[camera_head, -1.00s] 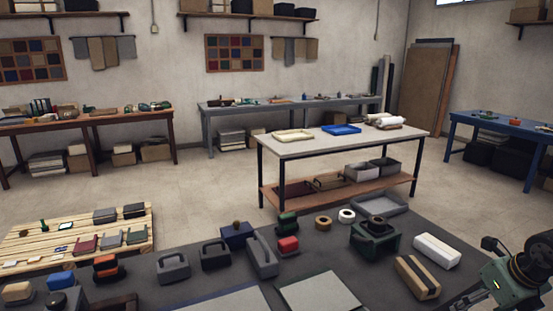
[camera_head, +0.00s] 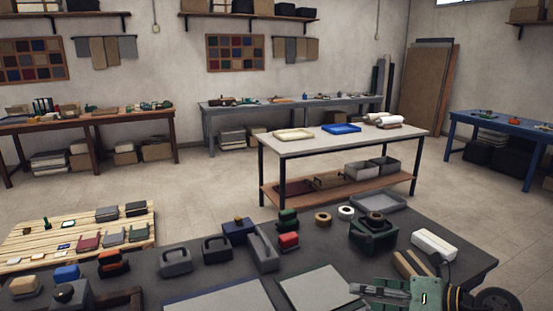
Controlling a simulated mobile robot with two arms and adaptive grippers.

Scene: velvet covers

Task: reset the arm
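My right gripper (camera_head: 364,290) is at the lower right edge of the head view, over the near part of the dark work table (camera_head: 478,264). Its green and dark body points left, and the bottom edge cuts part of it off. I cannot tell whether its fingers are apart or together, and nothing held is visible. It is just right of a grey flat board (camera_head: 318,291) and in front of a brown box with a dark band (camera_head: 412,263). My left gripper is not in view.
A white box (camera_head: 434,245), a green dispenser (camera_head: 373,232) and several grey handled blocks (camera_head: 262,250) stand on the table. A wooden slatted pallet (camera_head: 30,246) with small items lies at left. A grey-topped bench (camera_head: 345,147) stands beyond clear floor.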

